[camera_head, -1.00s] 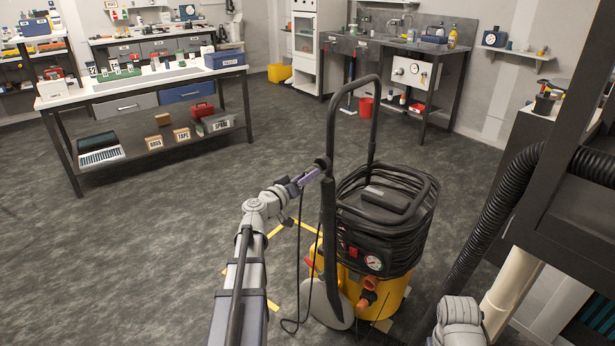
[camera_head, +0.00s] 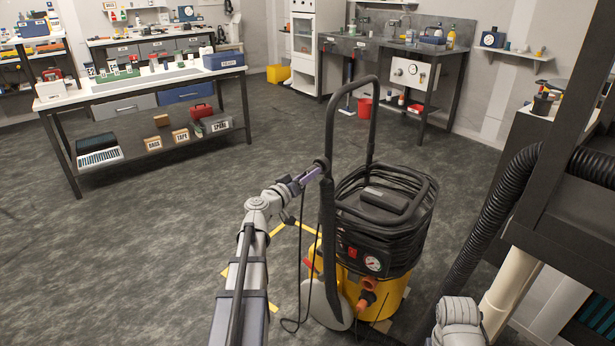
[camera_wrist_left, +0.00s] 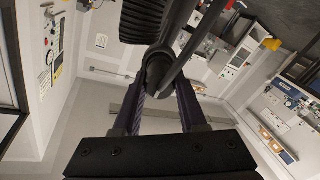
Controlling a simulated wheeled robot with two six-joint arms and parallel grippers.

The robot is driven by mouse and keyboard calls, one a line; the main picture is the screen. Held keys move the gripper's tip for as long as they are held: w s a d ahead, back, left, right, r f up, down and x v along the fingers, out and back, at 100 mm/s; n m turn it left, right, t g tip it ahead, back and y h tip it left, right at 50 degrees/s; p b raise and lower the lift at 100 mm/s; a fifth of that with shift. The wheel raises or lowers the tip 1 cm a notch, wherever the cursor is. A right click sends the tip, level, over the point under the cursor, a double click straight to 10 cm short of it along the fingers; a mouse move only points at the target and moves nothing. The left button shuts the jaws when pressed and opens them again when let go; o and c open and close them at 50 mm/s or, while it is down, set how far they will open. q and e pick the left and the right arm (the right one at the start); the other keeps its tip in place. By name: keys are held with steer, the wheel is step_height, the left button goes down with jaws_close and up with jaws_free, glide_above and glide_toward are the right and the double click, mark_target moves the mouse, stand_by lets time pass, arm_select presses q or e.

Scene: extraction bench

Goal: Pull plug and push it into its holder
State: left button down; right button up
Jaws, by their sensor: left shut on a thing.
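My left gripper (camera_head: 313,170) is at the upper left post of the yellow and black machine (camera_head: 385,300). It is shut on a black plug (camera_head: 321,162), which touches or sits very close to that post. In the left wrist view both fingers close on a black rounded piece (camera_wrist_left: 158,72), with a ribbed black part above it. A thin black cord (camera_head: 301,240) hangs from there to the floor. I cannot make out the holder or tell whether the plug sits in it. My right gripper is out of view.
A black cable coil (camera_head: 385,225) wraps the machine below its tall handle (camera_head: 372,105). A dark frame with a black corrugated hose (camera_head: 500,210) stands close on the right. A white-topped bench (camera_head: 140,86) is at the back left. The floor at left is clear.

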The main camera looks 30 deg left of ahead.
arm_select(q)
steer(key=shift+w+d, duration=0.1)
steer(key=shift+w, duration=0.75)
steer(key=shift+c, duration=1.9)
jaws_free()
steer(key=shift+s, duration=0.15)
steer(key=s, duration=0.7)
steer(key=shift+s+a, duration=0.25)
steer(key=shift+a, duration=0.2)
steer(key=shift+d, duration=0.1)
